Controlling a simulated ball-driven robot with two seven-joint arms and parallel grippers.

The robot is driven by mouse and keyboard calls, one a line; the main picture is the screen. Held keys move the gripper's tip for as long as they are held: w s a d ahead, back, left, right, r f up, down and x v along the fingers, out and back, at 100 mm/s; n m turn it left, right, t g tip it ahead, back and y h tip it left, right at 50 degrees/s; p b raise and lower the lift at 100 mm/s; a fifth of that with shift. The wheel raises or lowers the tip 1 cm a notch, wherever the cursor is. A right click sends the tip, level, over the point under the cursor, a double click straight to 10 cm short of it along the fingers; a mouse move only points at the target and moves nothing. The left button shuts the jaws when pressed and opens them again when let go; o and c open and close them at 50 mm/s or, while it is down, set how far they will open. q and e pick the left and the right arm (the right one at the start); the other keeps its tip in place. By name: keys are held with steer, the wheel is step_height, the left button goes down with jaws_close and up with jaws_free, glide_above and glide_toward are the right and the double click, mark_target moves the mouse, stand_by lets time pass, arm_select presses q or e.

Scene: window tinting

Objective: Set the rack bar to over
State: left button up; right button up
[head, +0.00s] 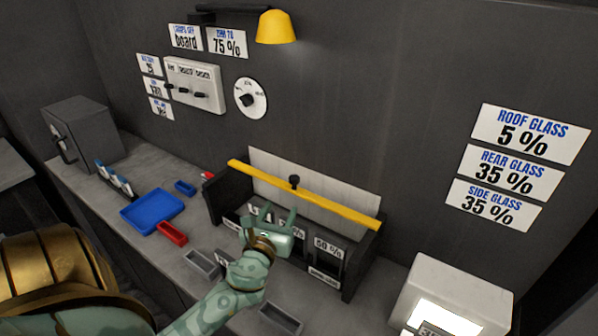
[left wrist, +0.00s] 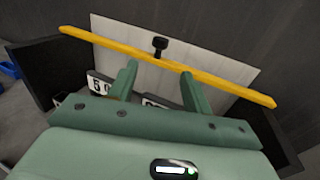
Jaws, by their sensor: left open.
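The yellow rack bar (head: 335,203) lies across the top of a dark rack (head: 358,268), in front of a pale back panel (head: 310,180). A black knob (head: 294,182) stands at the bar's middle. My left gripper (head: 279,217) is open and empty in front of the bar, with its fingers pointing toward it. In the left wrist view, the bar (left wrist: 215,80) runs past both fingertips (left wrist: 160,76), and the knob (left wrist: 160,45) is just beyond, between them. No contact is clear. My right gripper is not in view.
A blue tray (head: 150,211), red block (head: 172,233) and grey box (head: 84,136) are at the left. Grey bins (head: 202,263) lie in front of the rack. A white lit box (head: 455,300) stands at the right. Signs, a dial (head: 250,98) and a yellow lamp (head: 277,27) are on the wall.

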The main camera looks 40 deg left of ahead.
arm_select(q)
glide_toward(296, 176)
steer(key=w, duration=0.1)
steer(key=x, duration=0.6)
steer(key=f+b+x, duration=0.1)
steer(key=x, duration=0.2)
steer(key=shift+s+a, duration=0.15)
steer(key=shift+a, duration=0.2)
steer(key=shift+w+a, duration=0.25)
steer(key=shift+w, duration=0.35)
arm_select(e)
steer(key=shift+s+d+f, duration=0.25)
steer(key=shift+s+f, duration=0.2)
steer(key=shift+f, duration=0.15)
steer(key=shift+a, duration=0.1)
